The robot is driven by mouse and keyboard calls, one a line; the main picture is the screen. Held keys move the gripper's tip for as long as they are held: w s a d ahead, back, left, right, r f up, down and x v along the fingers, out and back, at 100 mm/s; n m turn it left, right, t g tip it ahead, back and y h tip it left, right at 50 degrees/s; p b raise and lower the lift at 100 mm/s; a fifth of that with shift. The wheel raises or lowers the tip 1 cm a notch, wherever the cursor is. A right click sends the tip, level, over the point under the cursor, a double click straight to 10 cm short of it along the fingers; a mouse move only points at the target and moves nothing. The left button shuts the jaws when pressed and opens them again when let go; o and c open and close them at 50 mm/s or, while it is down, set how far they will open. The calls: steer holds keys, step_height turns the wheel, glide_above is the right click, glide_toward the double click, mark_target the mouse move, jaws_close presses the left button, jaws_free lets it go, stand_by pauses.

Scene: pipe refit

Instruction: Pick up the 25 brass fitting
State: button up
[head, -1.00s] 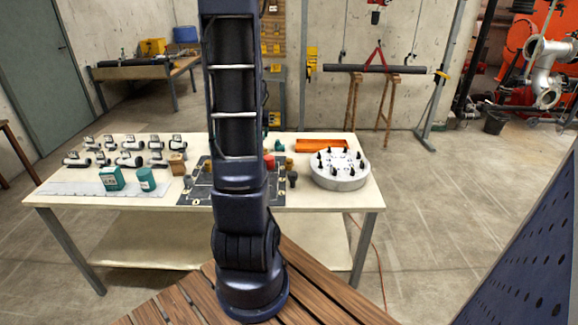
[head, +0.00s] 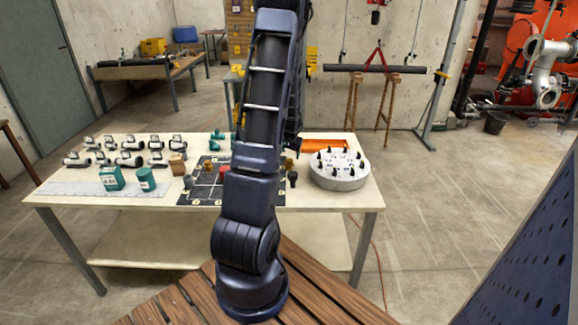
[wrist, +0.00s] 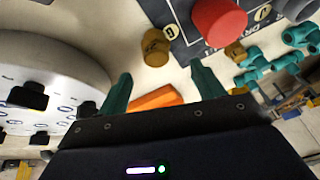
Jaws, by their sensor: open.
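Two brass-coloured fittings show in the wrist view. One brass fitting (wrist: 155,46) stands by the mat's edge, just beyond my open fingers and roughly between them. A second brass piece (wrist: 235,52) lies farther right, past the red cap (wrist: 218,20). I cannot read a size 25 on either. In the head view one brass fitting (head: 289,163) shows right of my arm and another (head: 207,163) is on the dark mat to its left. My gripper (wrist: 161,86) has teal fingers, apart and empty. In the head view my arm hides most of it.
A white round carousel (head: 340,182) with black pegs stands at the table's right, close to my left finger in the wrist view. An orange tray (head: 325,146) lies behind it. Teal fittings (wrist: 255,62) lie to the right in the wrist view. Metal fittings (head: 130,160) fill the table's left.

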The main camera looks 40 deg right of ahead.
mark_target(290, 160)
steer(key=shift+s+x, duration=0.15)
steer(key=shift+x, duration=1.45)
steer(key=shift+s+x, duration=0.1)
steer(key=shift+x, duration=1.5)
steer(key=shift+f, duration=0.1)
steer(key=c, duration=1.1)
